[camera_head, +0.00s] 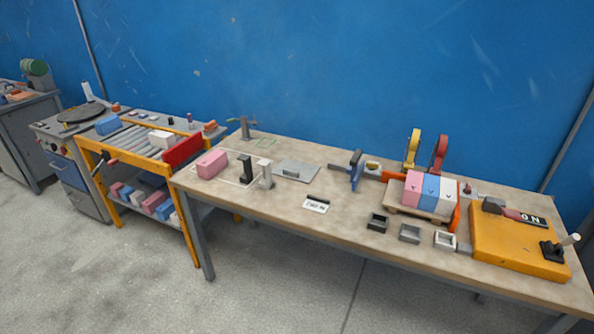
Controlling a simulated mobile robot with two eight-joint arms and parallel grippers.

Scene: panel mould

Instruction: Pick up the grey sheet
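A flat grey sheet (297,165) lies on the long workbench (335,228), left of the bench's middle and toward its back half. A small darker patch shows on its surface; I cannot tell what that is. A black upright piece and a light grey upright piece stand to the left of the sheet. Neither of my grippers is in view, and nothing visible is holding the sheet.
A pink block (212,164) lies left of the sheet. A blue clamp-like tool (355,171) stands to its right. A label card (316,206) lies in front. Coloured blocks, small open boxes and an orange board (500,235) fill the right end. Open floor lies before the bench.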

